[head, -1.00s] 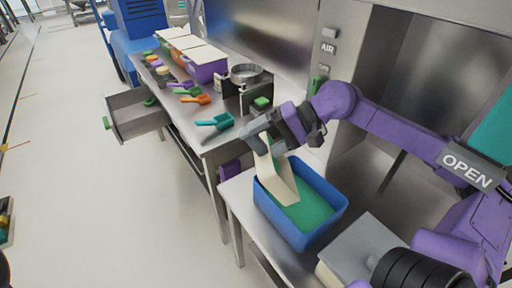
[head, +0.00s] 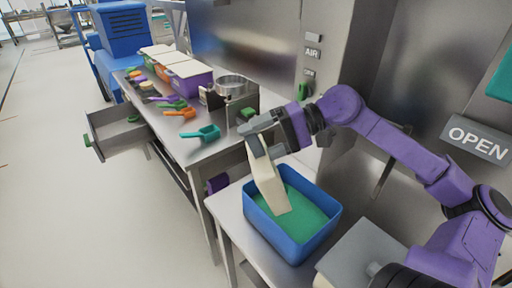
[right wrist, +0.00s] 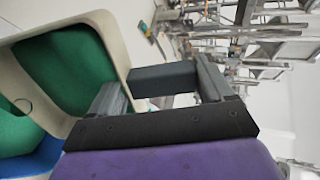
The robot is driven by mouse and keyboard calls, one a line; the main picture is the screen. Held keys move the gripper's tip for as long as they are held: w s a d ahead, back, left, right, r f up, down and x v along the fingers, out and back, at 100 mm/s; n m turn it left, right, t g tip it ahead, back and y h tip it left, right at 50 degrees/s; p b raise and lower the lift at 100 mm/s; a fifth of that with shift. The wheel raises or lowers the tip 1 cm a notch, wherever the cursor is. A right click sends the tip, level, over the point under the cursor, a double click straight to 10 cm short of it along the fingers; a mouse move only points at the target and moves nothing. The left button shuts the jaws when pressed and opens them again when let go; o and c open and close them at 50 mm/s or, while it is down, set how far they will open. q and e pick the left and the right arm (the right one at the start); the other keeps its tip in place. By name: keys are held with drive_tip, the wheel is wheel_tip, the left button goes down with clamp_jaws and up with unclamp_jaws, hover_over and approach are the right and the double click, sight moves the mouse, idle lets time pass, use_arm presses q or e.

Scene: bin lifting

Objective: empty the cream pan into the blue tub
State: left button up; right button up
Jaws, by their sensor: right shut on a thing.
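The cream pan (head: 267,178) hangs steeply tilted over the blue tub (head: 298,248) in the head view, its lower end close to the green contents (head: 305,214) inside the tub. My right gripper (head: 254,134) is shut on the pan's upper end, above the tub's back left side. In the right wrist view the pan's cream rim (right wrist: 118,42) frames a green surface (right wrist: 65,72). I cannot tell whether all of that green lies in the pan. The blue tub (right wrist: 35,160) shows at the lower left there. My left gripper is out of view.
The tub stands on a metal table, beside a grey-lidded box (head: 362,250) at front right. An open drawer (head: 118,135) sticks out left.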

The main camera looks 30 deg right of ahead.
drive_tip(key=shift+s+d+y+b, duration=0.15)
drive_tip(key=shift+d+y+b, duration=0.2)
drive_tip(key=shift+b, duration=0.35)
drive_tip(key=shift+r, duration=0.1)
idle(0.9)
drive_tip(key=shift+d+r+h+p, duration=0.1)
drive_tip(key=shift+r+h+p, duration=0.65)
drive_tip(key=shift+g+h, duration=0.3)
drive_tip(key=shift+f, duration=0.25)
drive_tip(key=shift+h, duration=0.5)
drive_tip(key=b+x, duration=0.1)
drive_tip(key=x, duration=0.4)
drive_tip(key=shift+s+a+r, duration=0.15)
drive_tip(key=shift+a, duration=0.05)
drive_tip(key=shift+d, duration=0.1)
